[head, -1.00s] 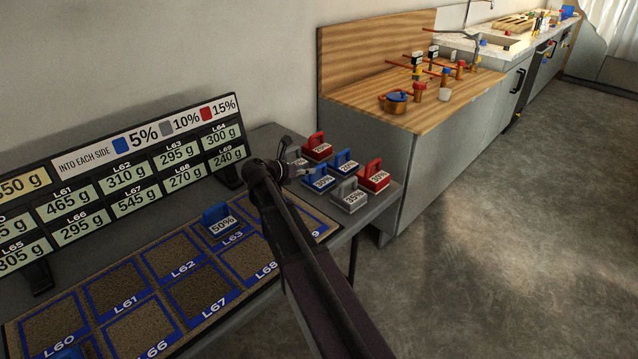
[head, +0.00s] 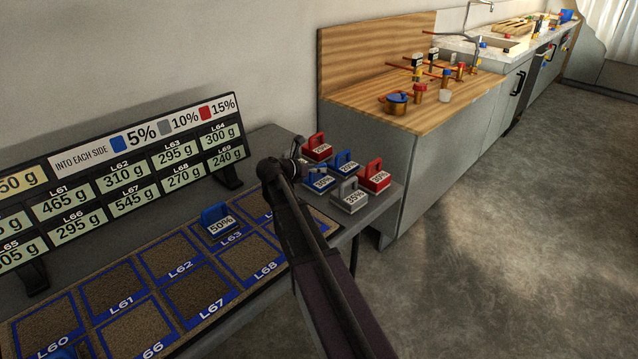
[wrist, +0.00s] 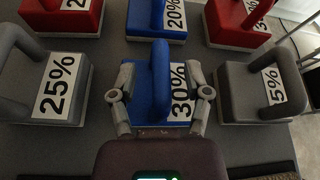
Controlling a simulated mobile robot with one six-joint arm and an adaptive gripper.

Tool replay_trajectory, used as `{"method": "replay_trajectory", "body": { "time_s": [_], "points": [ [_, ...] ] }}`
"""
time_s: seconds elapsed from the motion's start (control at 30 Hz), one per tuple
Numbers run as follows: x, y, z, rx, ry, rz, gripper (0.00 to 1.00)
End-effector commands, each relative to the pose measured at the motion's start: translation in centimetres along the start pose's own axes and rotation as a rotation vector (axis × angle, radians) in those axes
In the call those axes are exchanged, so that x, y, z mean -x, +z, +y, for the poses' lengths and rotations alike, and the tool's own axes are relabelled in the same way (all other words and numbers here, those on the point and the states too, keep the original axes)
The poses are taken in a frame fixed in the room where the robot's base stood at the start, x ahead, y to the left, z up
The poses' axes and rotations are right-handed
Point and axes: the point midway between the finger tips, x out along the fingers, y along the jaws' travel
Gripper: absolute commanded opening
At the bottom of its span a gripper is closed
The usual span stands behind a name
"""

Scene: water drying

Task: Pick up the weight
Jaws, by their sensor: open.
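Several handled weights stand in a cluster at the far right end of the table. In the wrist view my gripper (wrist: 160,90) is open, with one finger on each side of the upright handle of a blue weight labelled 30% (wrist: 160,78). I cannot tell whether the fingers touch it. The same blue weight shows in the head view (head: 319,181). Beside it in the wrist view are a grey 25% weight (wrist: 50,88) on the left and a grey weight (wrist: 262,82) on the right, its label partly seen. A blue 20% weight (wrist: 157,18) stands behind.
Red weights (wrist: 62,15) (wrist: 235,22) stand at the back corners. A blue 50% weight (head: 220,224) sits on a mat of labelled squares (head: 110,290). A board of gram values (head: 120,185) stands behind. A wooden counter (head: 370,95) is to the right.

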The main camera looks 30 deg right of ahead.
Motion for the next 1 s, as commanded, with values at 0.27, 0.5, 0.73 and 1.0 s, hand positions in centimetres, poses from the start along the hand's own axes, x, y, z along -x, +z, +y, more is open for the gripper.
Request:
{"method": "replay_trajectory", "body": {
  "time_s": [0.27, 0.5, 0.73, 1.0],
  "points": [
    [-0.2, 0.03, -0.03, 0.0, 0.0, 0.0, 0.62],
    [-0.17, 0.02, -0.02, 0.0, 0.0, 0.0, 0.62],
    [-0.16, 0.01, -0.01, 0.0, 0.0, 0.0, 0.18],
    [-0.15, 0.02, 0.0, 0.0, 0.0, 0.0, 0.0]
  ]
}}
